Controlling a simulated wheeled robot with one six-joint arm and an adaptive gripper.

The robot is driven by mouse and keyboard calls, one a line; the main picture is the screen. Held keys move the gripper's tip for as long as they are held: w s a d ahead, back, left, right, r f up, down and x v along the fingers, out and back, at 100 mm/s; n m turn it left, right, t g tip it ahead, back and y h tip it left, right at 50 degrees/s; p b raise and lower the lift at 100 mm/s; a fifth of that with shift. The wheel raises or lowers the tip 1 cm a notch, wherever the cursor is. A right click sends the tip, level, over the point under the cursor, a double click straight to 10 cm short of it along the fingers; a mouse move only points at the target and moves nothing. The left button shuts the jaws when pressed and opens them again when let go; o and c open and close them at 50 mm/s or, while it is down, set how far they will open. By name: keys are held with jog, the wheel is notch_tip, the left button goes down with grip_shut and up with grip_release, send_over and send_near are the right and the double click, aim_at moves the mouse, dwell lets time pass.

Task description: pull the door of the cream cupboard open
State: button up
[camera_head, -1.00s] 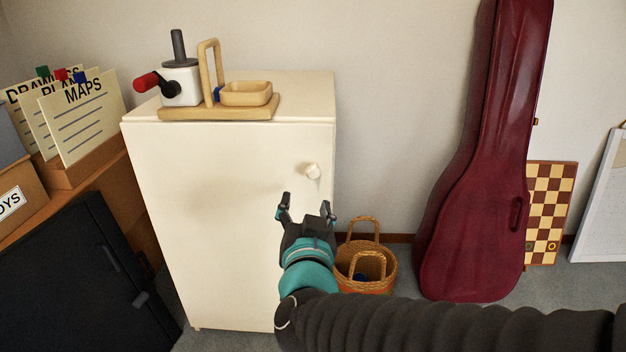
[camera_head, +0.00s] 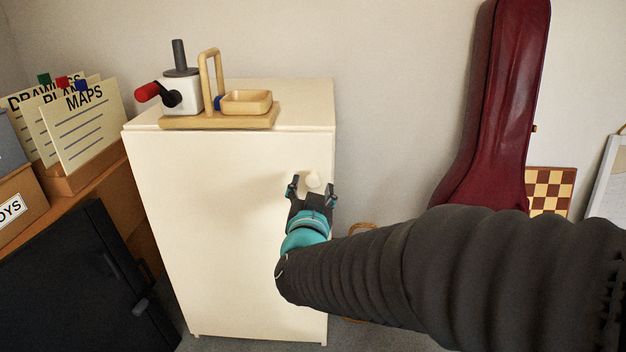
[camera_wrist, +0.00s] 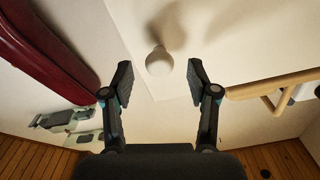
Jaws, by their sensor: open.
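The cream cupboard (camera_head: 225,225) stands against the wall, and its front door looks shut. A round cream knob (camera_head: 313,179) sits near the door's upper right edge. My gripper (camera_head: 312,187) is open in front of the door, with its fingers on either side of the knob in the head view. In the wrist view the knob (camera_wrist: 159,62) shows between and slightly beyond the open fingertips of my gripper (camera_wrist: 160,82). The fingers look apart from the knob, with a gap on both sides.
On the cupboard top stands a wooden board (camera_head: 220,121) with a white grinder (camera_head: 181,92) and a small tray (camera_head: 246,101). A dark red instrument case (camera_head: 495,110) leans at right. A black case (camera_head: 65,285) stands at left beside a shelf with file cards (camera_head: 85,120). My arm hides most of a basket.

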aim_at(313, 184)
jog(key=shift+w, duration=1.65)
grip_shut()
